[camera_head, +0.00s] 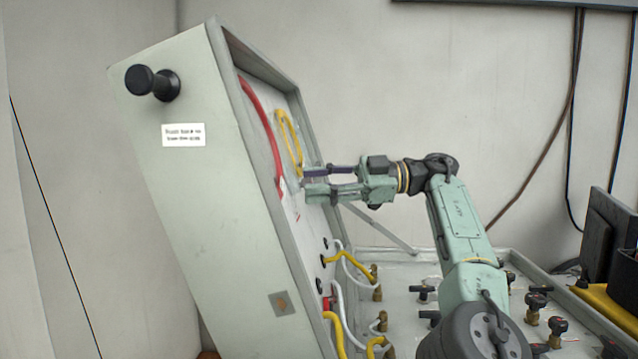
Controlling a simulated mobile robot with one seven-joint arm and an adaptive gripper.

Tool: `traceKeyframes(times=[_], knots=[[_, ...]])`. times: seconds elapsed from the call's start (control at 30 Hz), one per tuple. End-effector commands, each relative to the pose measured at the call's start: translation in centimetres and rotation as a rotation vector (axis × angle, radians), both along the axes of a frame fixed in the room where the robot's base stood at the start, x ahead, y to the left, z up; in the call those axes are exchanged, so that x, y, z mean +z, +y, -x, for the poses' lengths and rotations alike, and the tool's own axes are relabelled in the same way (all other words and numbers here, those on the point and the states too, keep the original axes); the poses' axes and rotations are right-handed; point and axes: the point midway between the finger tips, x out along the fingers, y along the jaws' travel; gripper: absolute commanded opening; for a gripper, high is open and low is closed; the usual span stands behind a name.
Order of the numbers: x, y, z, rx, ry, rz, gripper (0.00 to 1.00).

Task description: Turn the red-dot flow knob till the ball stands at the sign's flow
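The tilted diver air panel (228,190) stands left of centre, its face turned right and seen almost edge-on. My gripper (308,182) reaches in from the right, its fingertips close to the panel face. The dark upper finger and the green lower finger are apart, with a gap between them. I cannot make out a knob between them. The red-dot flow knob, the flow tube and its ball cannot be made out. A small white sign (183,134) is on the panel case's left side; its print is too small to read.
A red hose (262,125) and a yellow hose (289,140) loop on the upper panel face. White and yellow hoses (348,262) run from its lower part to brass fittings. Several black valve handles (536,300) stand on the bench at right. A black knob (152,83) projects from the case side.

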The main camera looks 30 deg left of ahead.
Motion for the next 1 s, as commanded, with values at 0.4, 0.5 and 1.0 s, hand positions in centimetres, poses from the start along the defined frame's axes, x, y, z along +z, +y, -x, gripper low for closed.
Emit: traceKeyframes(times=[0.4,0.5,1.0], knots=[[-0.01,0.0,-0.02,-0.001,0.001,0.0,0.39],[-0.03,-0.03,-0.05,-0.004,0.008,0.004,0.39],[-0.16,-0.26,0.16,-0.11,0.292,0.146,0.39]])
